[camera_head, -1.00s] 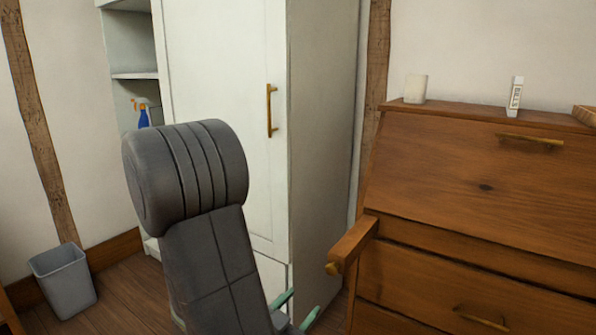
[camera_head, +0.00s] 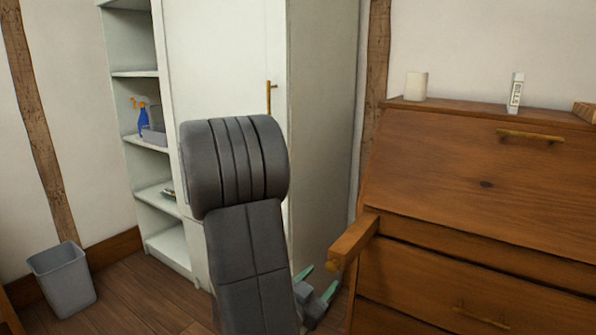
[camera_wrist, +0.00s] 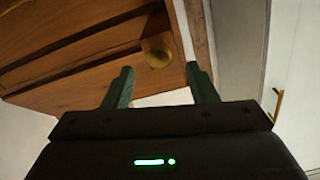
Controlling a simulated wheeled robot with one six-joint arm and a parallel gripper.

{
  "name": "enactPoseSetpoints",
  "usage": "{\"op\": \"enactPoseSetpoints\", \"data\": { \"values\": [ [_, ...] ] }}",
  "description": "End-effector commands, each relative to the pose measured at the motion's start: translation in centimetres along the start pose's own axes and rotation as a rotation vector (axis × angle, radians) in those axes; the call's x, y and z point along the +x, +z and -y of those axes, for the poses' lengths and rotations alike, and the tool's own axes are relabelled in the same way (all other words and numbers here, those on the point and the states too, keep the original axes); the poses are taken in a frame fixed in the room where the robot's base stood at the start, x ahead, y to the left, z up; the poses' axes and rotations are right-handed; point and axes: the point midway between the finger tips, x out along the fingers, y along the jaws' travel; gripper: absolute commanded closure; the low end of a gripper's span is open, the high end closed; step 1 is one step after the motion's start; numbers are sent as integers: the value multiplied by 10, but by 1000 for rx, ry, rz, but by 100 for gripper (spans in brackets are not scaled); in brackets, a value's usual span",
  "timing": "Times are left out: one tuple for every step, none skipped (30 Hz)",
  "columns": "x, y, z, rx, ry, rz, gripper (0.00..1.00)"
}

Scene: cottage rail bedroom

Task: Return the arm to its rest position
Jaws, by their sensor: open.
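My gripper (camera_head: 317,291) shows low in the head view, behind the lower end of my grey arm, with its green fingers apart. It is left of the wooden bureau (camera_head: 470,190), near its projecting support arm. The wrist view shows my gripper (camera_wrist: 161,86) with two dark green fingers spread and nothing between them. My arm's upper link stands upright in the middle of the head view and hides part of the white wardrobe.
The white wardrobe (camera_head: 325,130) stands behind my arm. Its open shelves hold a blue spray bottle (camera_head: 143,118) and a grey bin (camera_head: 154,134). A grey wastebasket (camera_head: 63,279) stands on the floor at left.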

Motion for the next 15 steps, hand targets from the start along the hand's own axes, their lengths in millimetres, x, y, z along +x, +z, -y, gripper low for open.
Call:
{"op": "enactPoseSetpoints", "data": {
  "values": [
    [7, 0, -1, 0, 3, -2, 48],
    [12, 0, -2, 0, 5, -2, 48],
    [17, 0, -1, 0, 3, -2, 48],
    [21, 0, -1, 0, 4, -2, 48],
    [26, 0, -2, 0, 4, -2, 48],
    [32, 1, -1, -1, 3, -2, 48],
    [36, 0, -1, 0, 4, -2, 48],
    [41, 0, -1, 0, 4, -3, 48],
    [47, 0, -2, -1, 4, -3, 48],
    [52, -1, -1, -2, 4, -1, 48],
    [56, -1, -1, -3, 4, -1, 48],
    [63, -1, -1, -3, 4, -1, 48],
    [67, -2, -1, -3, 4, -1, 48],
    [72, -2, -1, -2, 3, -1, 48],
    [78, -1, -1, -2, 3, -1, 48]
  ]
}}
